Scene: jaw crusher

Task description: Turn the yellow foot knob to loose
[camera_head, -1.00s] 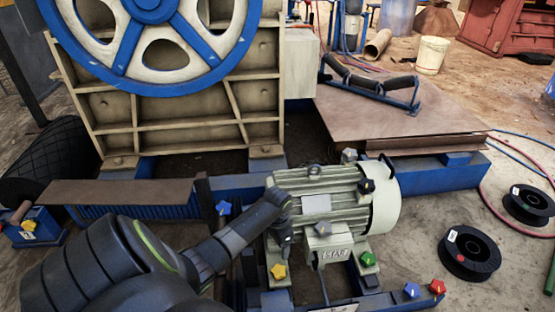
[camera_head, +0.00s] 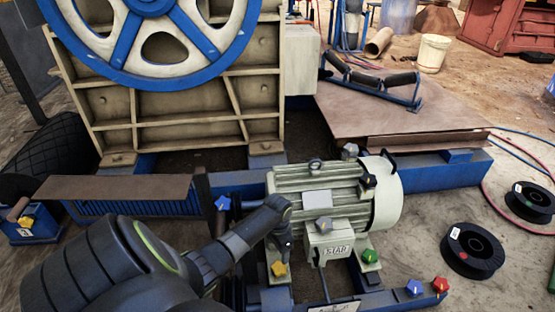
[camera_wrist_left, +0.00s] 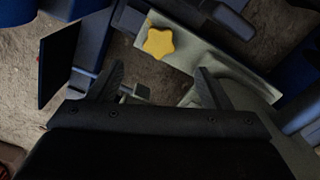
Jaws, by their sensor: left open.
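The yellow foot knob (camera_head: 278,268) is star-shaped and sits on a foot of the pale green motor (camera_head: 335,200), at its near left. In the left wrist view the yellow knob (camera_wrist_left: 159,43) lies on a pale flat foot plate, beyond the fingertips. My left gripper (camera_head: 284,248) points down just above and behind the knob, beside the motor's left end. In the left wrist view its two fingers (camera_wrist_left: 160,80) stand apart with nothing between them, and the knob is ahead of the gap, not touched. My right gripper does not show.
A green knob (camera_head: 370,256), a blue knob (camera_head: 414,287) and a red knob (camera_head: 440,284) are to the right. Another blue knob (camera_head: 222,203) stands left of the motor. The blue frame (camera_head: 440,176) runs behind. Two black spools (camera_head: 473,252) lie on the right floor.

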